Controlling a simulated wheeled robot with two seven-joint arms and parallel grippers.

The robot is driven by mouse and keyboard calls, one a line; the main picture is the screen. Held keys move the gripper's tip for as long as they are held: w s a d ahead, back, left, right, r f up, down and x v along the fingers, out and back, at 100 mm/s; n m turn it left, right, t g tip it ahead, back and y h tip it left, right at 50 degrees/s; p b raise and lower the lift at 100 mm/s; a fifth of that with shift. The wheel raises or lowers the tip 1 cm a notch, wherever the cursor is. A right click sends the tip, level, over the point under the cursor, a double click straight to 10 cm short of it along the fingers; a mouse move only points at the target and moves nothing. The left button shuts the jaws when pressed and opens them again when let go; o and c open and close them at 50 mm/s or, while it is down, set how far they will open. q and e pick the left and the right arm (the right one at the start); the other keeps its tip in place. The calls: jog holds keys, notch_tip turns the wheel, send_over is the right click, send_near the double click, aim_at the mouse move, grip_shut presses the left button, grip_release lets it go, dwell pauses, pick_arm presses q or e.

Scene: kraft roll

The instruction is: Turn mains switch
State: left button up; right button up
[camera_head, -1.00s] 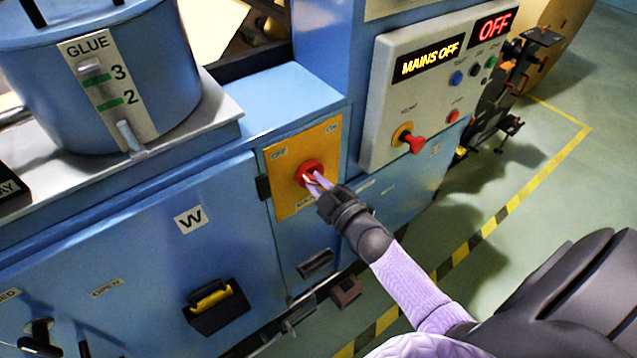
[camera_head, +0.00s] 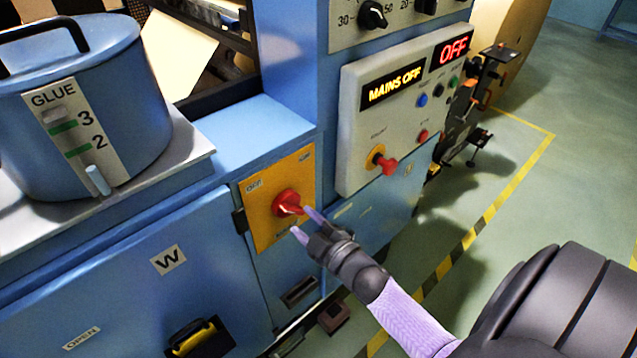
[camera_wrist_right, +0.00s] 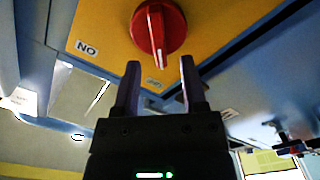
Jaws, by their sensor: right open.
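The mains switch is a red rotary knob (camera_head: 287,202) on a yellow plate (camera_head: 256,233) on the blue cabinet front. The plate has an OFF label at its upper left. In the right wrist view the knob (camera_wrist_right: 158,28) shows close up, its raised grip pointing down the picture toward the gap between the fingers. My right gripper (camera_head: 304,221) is open and empty in front of the knob's lower right side. In the wrist view the open fingers (camera_wrist_right: 160,80) appear just short of the knob, apart from it. My left gripper is not in view.
A grey control panel (camera_head: 352,130) right of the switch reads MAINS OFF and OFF. It carries a red knob (camera_head: 387,165) and small buttons. A blue glue pot (camera_head: 130,60) stands at left. Open green floor (camera_head: 520,220) lies at right.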

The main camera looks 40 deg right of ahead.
jog(key=s, duration=0.6)
jog(key=shift+s+d, duration=0.2)
jog(key=shift+s, duration=0.05)
